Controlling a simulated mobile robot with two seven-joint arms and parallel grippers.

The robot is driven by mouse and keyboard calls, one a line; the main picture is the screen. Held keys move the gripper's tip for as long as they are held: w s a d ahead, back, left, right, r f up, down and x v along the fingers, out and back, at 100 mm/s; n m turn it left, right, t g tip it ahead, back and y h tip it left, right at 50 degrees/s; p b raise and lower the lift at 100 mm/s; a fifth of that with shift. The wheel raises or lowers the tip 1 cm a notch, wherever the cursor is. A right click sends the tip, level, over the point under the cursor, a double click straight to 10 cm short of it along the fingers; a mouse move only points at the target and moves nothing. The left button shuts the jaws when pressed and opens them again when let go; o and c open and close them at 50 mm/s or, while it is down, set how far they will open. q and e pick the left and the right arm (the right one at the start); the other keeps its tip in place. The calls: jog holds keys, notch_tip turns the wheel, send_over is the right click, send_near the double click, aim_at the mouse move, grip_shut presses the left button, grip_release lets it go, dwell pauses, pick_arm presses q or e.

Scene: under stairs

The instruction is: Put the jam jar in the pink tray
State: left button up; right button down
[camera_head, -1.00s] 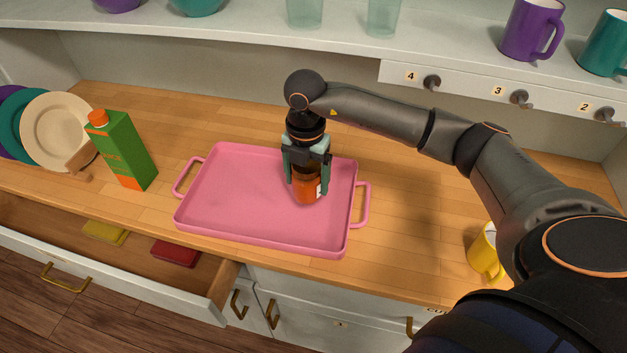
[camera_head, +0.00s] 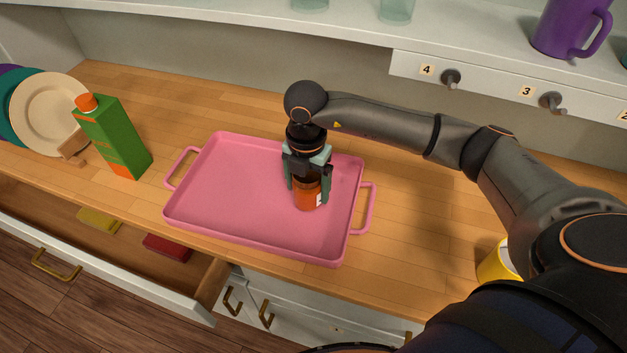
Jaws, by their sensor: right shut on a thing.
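The jam jar (camera_head: 307,194) is an orange-brown jar with a white label patch, at the right part of the pink tray. My right gripper (camera_head: 308,186) points down and is shut on the jar from above, its fingers on either side. The fingers and wrist hide the jar's top. The pink tray (camera_head: 235,205) lies on the wooden counter with a handle at each end. The jar is over the tray's floor inside the rim; I cannot tell whether its base touches the floor. My left gripper is not in view.
A green carton (camera_head: 115,138) with an orange cap stands left of the tray, beside plates in a rack (camera_head: 47,112). An open drawer (camera_head: 130,262) below the counter holds a yellow and a red item. A yellow mug (camera_head: 497,265) stands at the right. A shelf runs above the back.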

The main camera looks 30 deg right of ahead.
jog(key=shift+f, duration=0.1)
jog(key=shift+a, duration=0.1)
jog(key=shift+f, duration=0.15)
grip_release()
